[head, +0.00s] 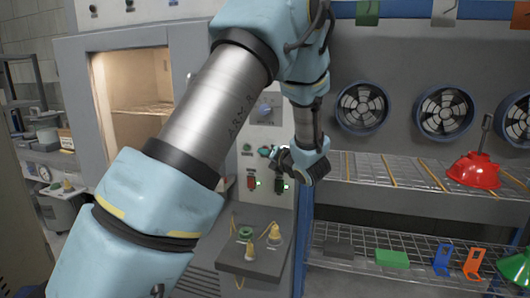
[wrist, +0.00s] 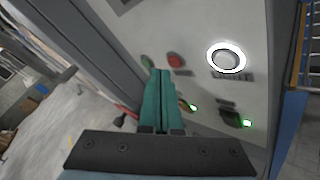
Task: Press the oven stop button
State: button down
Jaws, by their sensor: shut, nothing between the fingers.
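The oven's control panel (head: 262,135) faces me in the middle of the head view. In the wrist view a red round button (wrist: 176,60) sits on the panel beside a dark green button (wrist: 147,62); I take the red one as the stop button, but its label is too small to read. My gripper (wrist: 161,71) has its teal fingers together, empty, with the tips just below and between these two buttons in the picture. Whether they touch the panel I cannot tell. In the head view my gripper (head: 268,153) is at the panel, and the red button is not clearly visible.
A white-ringed round control (wrist: 226,58) sits right of the red button. Switches with green lights (wrist: 235,119) are below. The oven chamber (head: 137,85) stands open at left. A wire shelf (head: 400,172) with a red funnel-like object (head: 474,171) is at right.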

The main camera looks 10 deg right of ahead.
jog(key=shift+w+d+b, duration=0.3)
jog(key=shift+w+b, duration=0.3)
jog(key=shift+b, duration=0.05)
dwell(0.7)
jog(key=shift+s, duration=0.1)
jog(key=shift+s+a+b, duration=0.35)
jog(key=shift+s+b, duration=0.25)
jog(key=shift+b, duration=0.15)
jog(key=s+b, duration=0.1)
jog(key=s+a+b, duration=0.1)
jog(key=s, duration=0.1)
jog(key=s+a+b, duration=0.1)
jog(key=shift+s+a, duration=0.2)
jog(key=shift+a, duration=0.05)
dwell(0.6)
